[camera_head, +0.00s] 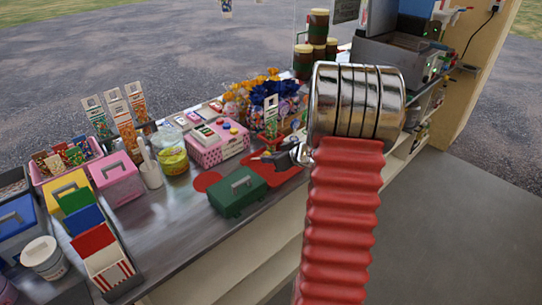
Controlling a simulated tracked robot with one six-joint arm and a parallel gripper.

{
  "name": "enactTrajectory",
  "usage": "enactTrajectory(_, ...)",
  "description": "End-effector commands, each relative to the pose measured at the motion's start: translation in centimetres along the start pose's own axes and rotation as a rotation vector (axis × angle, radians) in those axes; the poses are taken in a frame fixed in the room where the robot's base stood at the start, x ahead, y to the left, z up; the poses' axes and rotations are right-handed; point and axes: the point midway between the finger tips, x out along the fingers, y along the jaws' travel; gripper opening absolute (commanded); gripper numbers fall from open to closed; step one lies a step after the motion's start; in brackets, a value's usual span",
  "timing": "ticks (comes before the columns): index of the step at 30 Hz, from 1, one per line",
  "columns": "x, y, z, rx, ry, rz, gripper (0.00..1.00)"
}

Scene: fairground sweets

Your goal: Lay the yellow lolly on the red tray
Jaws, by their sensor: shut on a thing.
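My gripper (272,156) is small and partly hidden behind my own arm, low over the counter. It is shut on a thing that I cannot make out. The red tray (286,177) lies flat below and beside the gripper, partly covered by a green box and my arm. I cannot pick out the yellow lolly; it is hidden or too small to tell. Whether the gripper touches the tray is not clear.
A green box with a handle (238,191) stands just in front of the tray. A pink box (218,144) and tubs of wrapped sweets (262,98) stand behind. A yellow tub (173,160) stands to the left. Bare counter (175,215) shows at the front left.

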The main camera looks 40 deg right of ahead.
Motion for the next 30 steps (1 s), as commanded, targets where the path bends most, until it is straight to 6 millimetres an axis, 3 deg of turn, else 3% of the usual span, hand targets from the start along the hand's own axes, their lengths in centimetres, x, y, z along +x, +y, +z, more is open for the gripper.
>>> enactTrajectory(5,0.02,-0.03,-0.02,0.0,0.0,-0.001,0.0)
enactTrajectory(6,0.02,-0.04,-0.02,0.0,0.0,-0.001,0.13)
enactTrajectory(15,0.03,-0.06,-0.04,-0.001,0.0,-0.001,0.34)
enactTrajectory(30,0.04,-0.06,-0.04,-0.001,0.0,-0.001,0.34)
